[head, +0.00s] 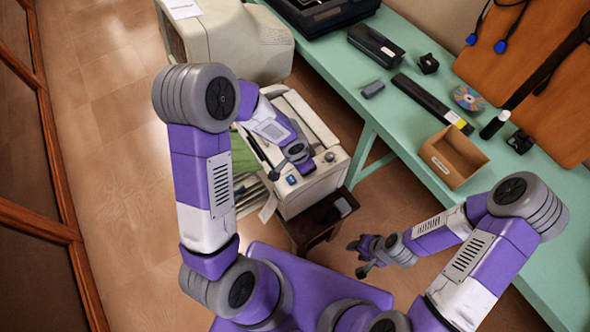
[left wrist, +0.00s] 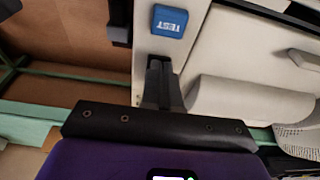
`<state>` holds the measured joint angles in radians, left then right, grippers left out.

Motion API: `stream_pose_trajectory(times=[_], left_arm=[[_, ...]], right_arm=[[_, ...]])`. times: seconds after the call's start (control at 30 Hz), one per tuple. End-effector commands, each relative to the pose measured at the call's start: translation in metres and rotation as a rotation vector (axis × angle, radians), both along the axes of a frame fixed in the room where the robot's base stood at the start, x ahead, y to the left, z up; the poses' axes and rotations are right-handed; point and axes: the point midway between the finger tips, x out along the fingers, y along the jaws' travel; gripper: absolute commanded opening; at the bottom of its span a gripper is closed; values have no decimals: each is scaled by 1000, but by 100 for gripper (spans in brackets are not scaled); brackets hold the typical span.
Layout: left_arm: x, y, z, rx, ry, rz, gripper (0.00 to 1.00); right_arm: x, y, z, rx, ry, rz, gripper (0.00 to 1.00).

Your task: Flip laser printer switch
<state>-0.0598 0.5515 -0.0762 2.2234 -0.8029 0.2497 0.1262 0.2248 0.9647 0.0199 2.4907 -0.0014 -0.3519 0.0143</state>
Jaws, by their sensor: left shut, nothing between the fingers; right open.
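The laser printer (head: 320,184) is a pale beige machine left of the green bench. A blue square button (head: 291,180) sits on its near top corner. In the left wrist view the button (left wrist: 170,21) reads TEST, on the pale printer panel (left wrist: 152,45). My left gripper (head: 275,174) is over the printer's near end, close to the button. In the left wrist view its fingers (left wrist: 158,66) are shut and empty, just short of the button. I cannot tell whether they touch the panel. My right gripper (head: 357,259) is open and empty, above the floor right of the printer.
A dark stool (head: 318,228) stands under the printer's near end. A beige monitor (head: 235,42) is behind. The green bench (head: 400,118) holds a cardboard box (head: 452,158), a disc (head: 467,97) and black devices. Floor at left is clear.

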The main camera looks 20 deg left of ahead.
Motion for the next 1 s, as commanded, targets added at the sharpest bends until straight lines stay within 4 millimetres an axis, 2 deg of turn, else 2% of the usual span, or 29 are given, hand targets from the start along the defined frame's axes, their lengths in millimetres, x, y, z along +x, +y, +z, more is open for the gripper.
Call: stream_pose_trajectory(times=[0.03,0.47,0.87,1.0], left_arm=[[-7,0,-10,0,20,-3,0],[-6,0,-9,0,19,-1,0],[9,-11,-5,-6,9,-2,0],[10,-12,2,-6,6,-4,0]], right_arm=[[0,0,-3,0,0,0,43],[0,0,-2,0,-1,0,43],[0,0,0,0,0,0,43],[0,0,4,0,0,0,43]])
